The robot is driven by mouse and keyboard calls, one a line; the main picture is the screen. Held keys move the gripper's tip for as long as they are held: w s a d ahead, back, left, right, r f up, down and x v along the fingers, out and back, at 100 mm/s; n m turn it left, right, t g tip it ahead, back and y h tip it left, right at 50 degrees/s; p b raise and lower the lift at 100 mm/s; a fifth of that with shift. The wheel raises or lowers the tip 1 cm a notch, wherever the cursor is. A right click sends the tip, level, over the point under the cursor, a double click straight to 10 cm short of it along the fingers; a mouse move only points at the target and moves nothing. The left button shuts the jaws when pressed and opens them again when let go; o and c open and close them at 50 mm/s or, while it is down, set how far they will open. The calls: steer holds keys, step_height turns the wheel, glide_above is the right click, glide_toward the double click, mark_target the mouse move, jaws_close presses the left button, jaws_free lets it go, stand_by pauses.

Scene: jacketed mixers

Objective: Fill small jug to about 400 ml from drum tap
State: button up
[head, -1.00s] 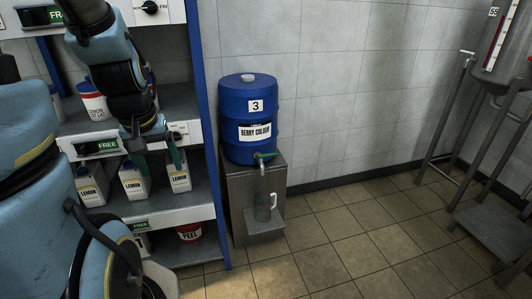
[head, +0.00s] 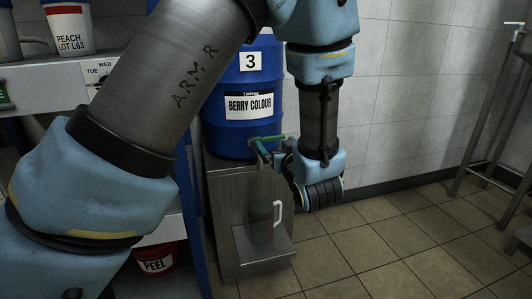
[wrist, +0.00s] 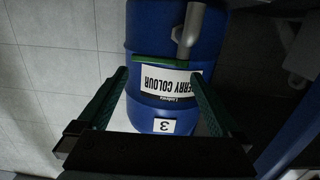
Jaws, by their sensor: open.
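The blue drum (head: 228,135), labelled "BERRY COLOUR" and "3", stands on a grey metal stand. Its tap has a green lever (head: 275,138); in the wrist view the lever (wrist: 160,62) lies across the picture beside the grey spout (wrist: 188,30). My gripper (head: 262,152) is open at the tap. In the wrist view, my gripper (wrist: 160,74) has its green fingers apart on either side of the lever, not closed on it. The small jug (head: 260,218), with a white handle, stands upright on the stand's low shelf below the tap. Its liquid level cannot be read.
The metal stand (head: 228,200) has a low shelf (head: 262,252) under the tap. Shelving with a "PEACH" tub (head: 70,28) and a red "PEEL" bucket (head: 155,262) is at left. A metal frame (head: 490,120) stands at right. Floor between is clear.

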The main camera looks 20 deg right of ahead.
mark_target(272, 138)
steer(key=shift+t, duration=0.5)
steer(key=w, duration=0.3)
steer(key=w+d+b, duration=0.1)
steer(key=w, duration=0.2)
steer(key=w+d+b, duration=0.1)
steer(key=w, duration=0.2)
steer(key=shift+w+f, duration=0.25)
steer(key=shift+f, duration=0.05)
jaws_close()
